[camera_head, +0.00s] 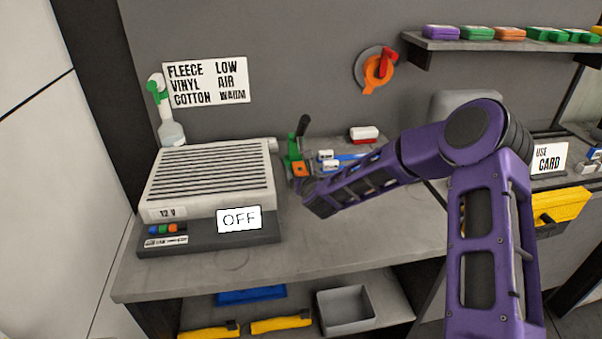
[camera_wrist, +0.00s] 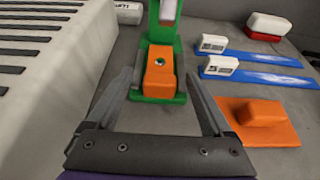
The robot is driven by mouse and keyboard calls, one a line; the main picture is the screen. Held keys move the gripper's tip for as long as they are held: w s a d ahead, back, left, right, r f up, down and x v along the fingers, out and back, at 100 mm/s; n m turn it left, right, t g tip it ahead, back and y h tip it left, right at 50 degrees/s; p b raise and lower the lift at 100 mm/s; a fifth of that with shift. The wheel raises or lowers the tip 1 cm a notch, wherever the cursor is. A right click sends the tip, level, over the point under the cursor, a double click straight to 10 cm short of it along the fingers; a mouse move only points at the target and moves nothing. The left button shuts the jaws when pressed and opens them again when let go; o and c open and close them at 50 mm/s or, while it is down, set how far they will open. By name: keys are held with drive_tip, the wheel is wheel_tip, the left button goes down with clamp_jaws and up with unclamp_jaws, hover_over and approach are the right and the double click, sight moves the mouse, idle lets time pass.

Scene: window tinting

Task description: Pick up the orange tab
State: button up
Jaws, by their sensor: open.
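In the wrist view an orange block (camera_wrist: 160,72) sits in a green holder (camera_wrist: 163,98), between and just beyond the fingertips. A second orange piece, a flat plate with a raised block (camera_wrist: 262,115), lies on the bench to the right of the right finger. I cannot tell from the pictures alone which of these is the orange tab. My gripper (camera_wrist: 159,84) is open, with nothing between its fingers.
A slatted white unit (camera_head: 210,180) with an OFF sign stands close on the left. Two blue strips with white blocks (camera_wrist: 255,78) and a red-and-white block (camera_wrist: 267,28) lie at the right. The bench front (camera_head: 220,272) is clear.

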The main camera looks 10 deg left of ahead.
drive_tip(key=shift+c, duration=0.2)
clamp_jaws()
idle(0.3)
